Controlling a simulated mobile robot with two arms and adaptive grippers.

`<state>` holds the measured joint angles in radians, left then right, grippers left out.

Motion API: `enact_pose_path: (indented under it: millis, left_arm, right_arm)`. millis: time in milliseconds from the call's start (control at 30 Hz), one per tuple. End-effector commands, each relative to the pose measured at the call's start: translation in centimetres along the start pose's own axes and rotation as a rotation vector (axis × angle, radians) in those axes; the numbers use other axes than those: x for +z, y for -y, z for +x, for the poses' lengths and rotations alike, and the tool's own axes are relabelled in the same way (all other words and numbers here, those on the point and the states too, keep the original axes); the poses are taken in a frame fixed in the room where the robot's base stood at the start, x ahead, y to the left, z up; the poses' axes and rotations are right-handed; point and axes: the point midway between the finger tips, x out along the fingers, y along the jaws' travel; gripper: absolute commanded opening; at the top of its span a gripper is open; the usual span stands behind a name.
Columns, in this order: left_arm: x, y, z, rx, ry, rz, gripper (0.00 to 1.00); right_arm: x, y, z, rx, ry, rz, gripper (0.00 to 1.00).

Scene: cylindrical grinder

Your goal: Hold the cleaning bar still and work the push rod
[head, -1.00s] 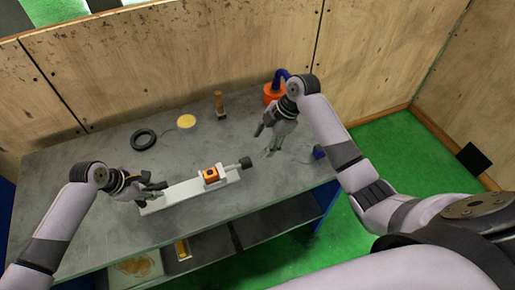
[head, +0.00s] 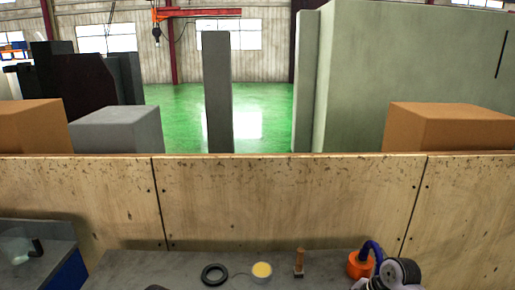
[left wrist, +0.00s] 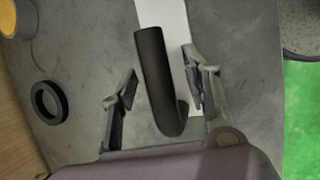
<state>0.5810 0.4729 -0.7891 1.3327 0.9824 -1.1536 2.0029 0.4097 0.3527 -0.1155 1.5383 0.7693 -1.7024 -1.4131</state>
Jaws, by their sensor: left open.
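In the left wrist view a pale flat bar (left wrist: 167,14), probably the cleaning bar, runs up out of the picture. A dark curved handle (left wrist: 155,75) lies at its near end. My left gripper (left wrist: 160,78) is open, one finger on each side of this handle, with a visible gap to the left finger. Whether the right finger touches it I cannot tell. The head view now shows neither bar nor push rod, only the back of the grey worktable (head: 130,268). My right gripper is out of view; only a joint of my right arm shows at the bottom right.
Along the table's back are a black ring (head: 214,274), a yellow disc (head: 262,270), a small brown-handled tool (head: 299,262) and an orange container (head: 360,265) with a blue hose. A wooden partition (head: 280,200) stands behind them.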

Motion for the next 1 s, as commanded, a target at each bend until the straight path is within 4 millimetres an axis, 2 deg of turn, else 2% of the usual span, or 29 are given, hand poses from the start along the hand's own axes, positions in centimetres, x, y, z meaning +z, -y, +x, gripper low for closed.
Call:
enact_pose_path:
  millis: [233, 700, 833, 1000]
  left_arm:
    - [0.0, -0.1, -1.1, 0.002, 0.001, 0.0, 0.44]
    - [-0.1, -0.1, -10.1, 0.002, 0.0, 0.0, 0.44]
    - [0.0, -0.1, -11.5, 0.001, 0.0, 0.0, 0.44]
    - [0.0, 0.0, -12.0, -0.001, 0.0, 0.001, 0.44]
  right_arm:
    - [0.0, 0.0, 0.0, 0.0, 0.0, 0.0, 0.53]
    - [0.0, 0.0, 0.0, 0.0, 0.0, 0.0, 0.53]
    - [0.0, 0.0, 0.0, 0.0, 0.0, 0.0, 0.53]
    - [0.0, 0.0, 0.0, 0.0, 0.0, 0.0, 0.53]
